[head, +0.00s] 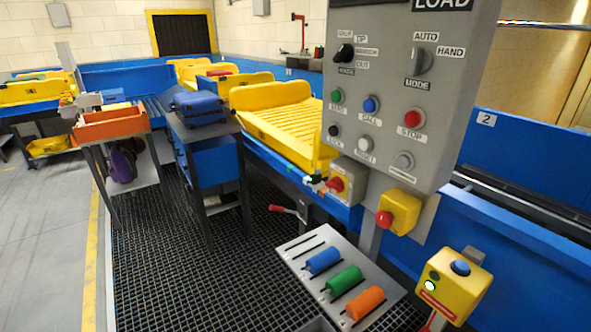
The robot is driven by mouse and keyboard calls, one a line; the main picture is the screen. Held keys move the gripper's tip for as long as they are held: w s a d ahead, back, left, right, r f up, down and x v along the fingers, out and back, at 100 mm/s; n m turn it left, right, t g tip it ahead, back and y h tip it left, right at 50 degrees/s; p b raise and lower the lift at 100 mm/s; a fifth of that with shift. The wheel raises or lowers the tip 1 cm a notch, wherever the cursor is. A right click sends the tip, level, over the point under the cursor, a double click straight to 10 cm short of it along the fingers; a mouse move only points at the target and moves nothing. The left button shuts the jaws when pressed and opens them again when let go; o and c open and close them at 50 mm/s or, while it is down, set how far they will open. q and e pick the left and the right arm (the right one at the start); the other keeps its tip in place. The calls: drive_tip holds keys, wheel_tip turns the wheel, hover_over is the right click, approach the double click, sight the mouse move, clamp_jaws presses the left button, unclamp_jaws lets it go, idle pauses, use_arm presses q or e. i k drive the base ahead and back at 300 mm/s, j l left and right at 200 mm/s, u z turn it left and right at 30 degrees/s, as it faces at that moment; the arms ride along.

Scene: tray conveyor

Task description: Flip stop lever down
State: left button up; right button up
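Neither of my grippers shows in the head view. I cannot tell for sure which part is the stop lever. A small lever with a red grip (277,208) sticks out to the left from low on the blue conveyor side, its grey arm sloping slightly down to the right. Farther off, a red upright lever or post (302,33) with a bent top stands at the back by the blue wall. The grey control panel (385,125) carries a red STOP button (412,118), which is a button and not a lever.
Three coloured handles, blue (323,261), green (344,280) and orange (365,302), stand on a grey slotted plate. A yellow button box (455,284) is at lower right. A blue case (197,107) rests on a dark stand. The dark grating (170,270) is mostly clear.

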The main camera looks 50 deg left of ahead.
sight(271, 208)
drive_tip(key=u, duration=1.75)
drive_tip(key=j+z, duration=0.25)
drive_tip(key=j, duration=0.4)
drive_tip(key=j+z, duration=0.25)
drive_tip(key=j, duration=0.4)
drive_tip(key=i+j+z, duration=0.35)
drive_tip(key=i+j, duration=0.15)
drive_tip(key=i+j+z, duration=0.2)
drive_tip(key=j, duration=0.25)
drive_tip(key=i+j+z, duration=0.15)
drive_tip(key=j, duration=0.25)
drive_tip(key=i+j+z, duration=0.2)
drive_tip(key=j, duration=0.2)
